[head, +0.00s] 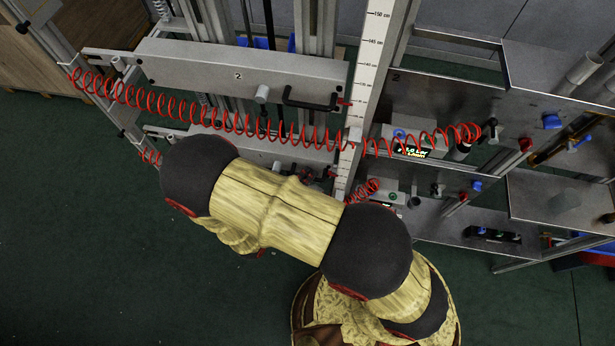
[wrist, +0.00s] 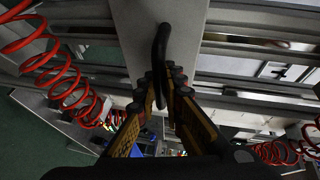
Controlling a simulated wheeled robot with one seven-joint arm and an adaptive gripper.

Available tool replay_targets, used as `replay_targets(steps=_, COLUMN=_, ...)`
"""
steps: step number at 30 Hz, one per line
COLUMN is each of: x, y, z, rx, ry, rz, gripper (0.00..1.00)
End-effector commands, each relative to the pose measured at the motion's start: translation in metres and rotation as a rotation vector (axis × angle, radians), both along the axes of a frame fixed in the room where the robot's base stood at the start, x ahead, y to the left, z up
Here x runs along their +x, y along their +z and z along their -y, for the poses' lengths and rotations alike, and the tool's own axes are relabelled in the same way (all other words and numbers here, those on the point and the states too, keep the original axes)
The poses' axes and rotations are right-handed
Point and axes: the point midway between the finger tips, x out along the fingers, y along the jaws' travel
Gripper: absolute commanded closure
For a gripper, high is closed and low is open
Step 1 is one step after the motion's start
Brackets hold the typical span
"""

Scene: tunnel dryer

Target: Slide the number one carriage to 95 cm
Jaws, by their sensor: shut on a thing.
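In the wrist view my gripper (wrist: 164,78) is shut on a black bar handle (wrist: 161,48), one finger on each side of it. The handle stands on a pale grey carriage panel (wrist: 193,30). In the head view the lower carriage (head: 285,152) is partly hidden behind my arm, and its number is not visible.
A red coiled hose (head: 215,121) stretches across the upper carriage to the right-hand panel. A second red coil (head: 361,190) hangs lower. A box with a lit green display (head: 411,151) sits right of the scale, its digits unclear. Green floor (head: 80,250) is open at lower left.

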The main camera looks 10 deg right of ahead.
Motion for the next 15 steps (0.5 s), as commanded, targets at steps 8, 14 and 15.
replay_targets(steps=8, x=-0.0001, y=-0.0014, z=-0.0003, rx=0.002, ry=0.001, rz=-0.002, gripper=0.83)
replay_targets(steps=14, x=-0.0007, y=-0.0013, z=-0.0006, rx=0.001, ry=0.001, rz=-0.003, gripper=0.83)
replay_targets(steps=15, x=-0.0016, y=-0.0011, z=-0.0016, rx=0.002, ry=0.001, rz=-0.002, gripper=0.83)
